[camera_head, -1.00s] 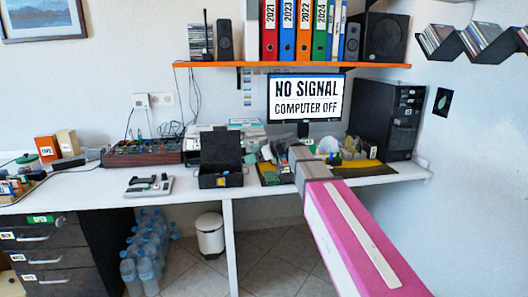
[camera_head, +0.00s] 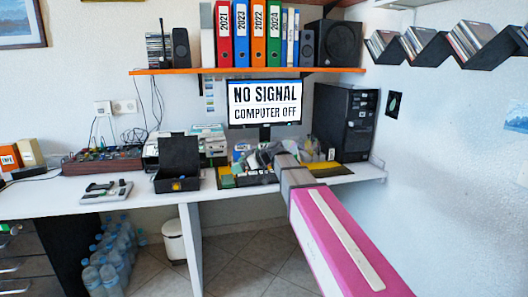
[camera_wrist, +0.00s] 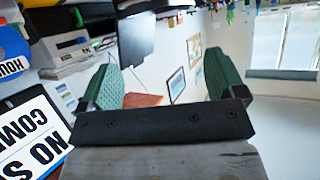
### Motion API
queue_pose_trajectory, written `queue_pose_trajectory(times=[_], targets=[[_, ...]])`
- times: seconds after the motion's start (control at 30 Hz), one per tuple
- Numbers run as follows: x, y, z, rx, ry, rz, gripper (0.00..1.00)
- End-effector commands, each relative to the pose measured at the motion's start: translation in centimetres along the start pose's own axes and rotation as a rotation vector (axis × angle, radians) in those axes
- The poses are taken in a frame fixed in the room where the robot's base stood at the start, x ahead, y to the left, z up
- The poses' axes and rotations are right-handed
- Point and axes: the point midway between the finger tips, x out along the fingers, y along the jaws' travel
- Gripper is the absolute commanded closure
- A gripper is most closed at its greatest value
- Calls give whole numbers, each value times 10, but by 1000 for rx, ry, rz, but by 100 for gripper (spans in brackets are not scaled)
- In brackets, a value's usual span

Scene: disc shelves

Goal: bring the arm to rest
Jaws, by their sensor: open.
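My gripper (camera_wrist: 160,85) shows in the wrist view with its two green-padded fingers wide apart and nothing between them. In the head view my pink and grey arm reaches from the lower right over the desk (camera_head: 340,175), and its far end is near the items in front of the monitor (camera_head: 265,103). The fingers cannot be made out in the head view. Whether the arm touches anything there is unclear.
A black computer tower (camera_head: 344,122) stands at the desk's right end. An open black box (camera_head: 178,165) and a grey device (camera_head: 107,191) lie to the left. An orange shelf (camera_head: 190,72) with binders hangs above. Zigzag disc shelves (camera_head: 440,45) are on the right wall.

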Motion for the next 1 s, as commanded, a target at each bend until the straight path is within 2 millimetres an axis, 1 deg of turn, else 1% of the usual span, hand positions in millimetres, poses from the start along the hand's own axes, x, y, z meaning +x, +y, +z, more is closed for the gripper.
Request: queue_pose_trajectory(times=[0.27,0.47,0.57,0.6,0.67,0.7,0.77,0.8,0.87,0.9,1.0], targets=[[-9,-8,53,131,-111,32,11],[-22,-18,112,285,-237,83,11],[-33,-28,151,388,-321,126,11],[-39,-33,171,441,-363,150,11],[-51,-43,204,529,-433,196,11],[-60,-51,227,593,-484,233,11],[-75,-63,262,691,-560,296,11],[-86,-72,284,754,-609,342,11],[-103,-87,315,847,-680,416,11],[-114,-96,335,904,-724,468,11],[-140,-118,373,1021,-814,591,11]])
